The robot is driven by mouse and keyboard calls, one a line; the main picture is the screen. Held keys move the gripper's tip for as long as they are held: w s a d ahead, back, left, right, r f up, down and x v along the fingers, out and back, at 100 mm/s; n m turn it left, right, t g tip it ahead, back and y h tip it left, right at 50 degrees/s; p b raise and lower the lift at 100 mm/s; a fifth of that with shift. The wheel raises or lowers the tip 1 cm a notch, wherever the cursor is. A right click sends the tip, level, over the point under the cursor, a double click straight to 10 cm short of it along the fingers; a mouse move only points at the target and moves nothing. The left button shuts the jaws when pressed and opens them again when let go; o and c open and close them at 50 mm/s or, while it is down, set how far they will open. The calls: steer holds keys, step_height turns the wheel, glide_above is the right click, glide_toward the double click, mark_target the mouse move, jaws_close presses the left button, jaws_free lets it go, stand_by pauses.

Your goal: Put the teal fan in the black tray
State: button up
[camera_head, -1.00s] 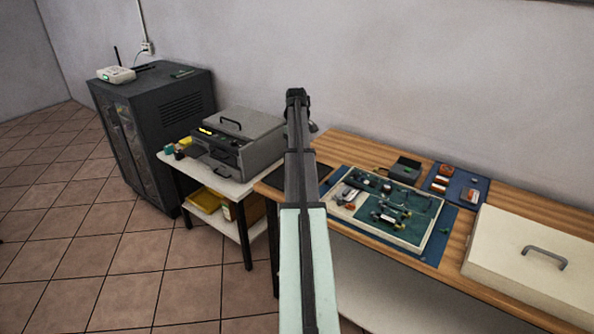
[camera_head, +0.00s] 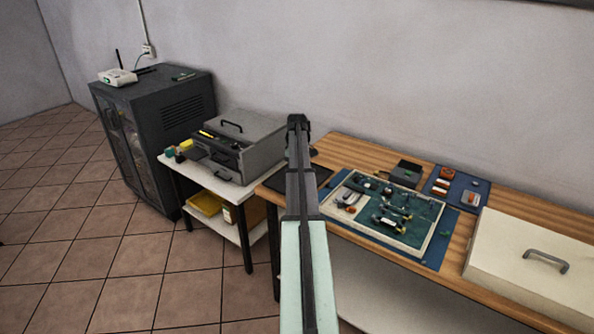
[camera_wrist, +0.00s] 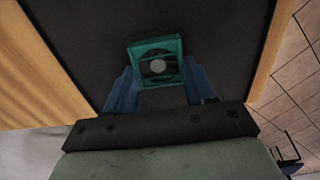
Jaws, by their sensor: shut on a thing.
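The teal fan (camera_wrist: 150,48), a square frame with a dark rotor and pale hub, sits between the two blue fingers of my gripper (camera_wrist: 157,80) in the wrist view. My gripper is shut on it. The black tray (camera_wrist: 85,30) fills the background behind the fan, so the fan is over the tray; I cannot tell whether it touches the tray floor. In the head view the tray (camera_head: 322,172) lies at the left end of the wooden bench, partly covered by my arm. My gripper and the fan are hidden behind the arm there.
Right of the tray is a framed teal board (camera_head: 385,215) with several parts and cables on a blue mat. A dark box (camera_head: 406,172), a blue pad (camera_head: 457,188) and a cream lidded case (camera_head: 530,262) stand further right. A grey instrument (camera_head: 238,145) stands left on a white table.

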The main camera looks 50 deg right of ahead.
steer(key=shift+f, duration=0.1)
steer(key=o, duration=1)
steer(key=shift+o, duration=0.2)
step_height(320, 180, up, 12)
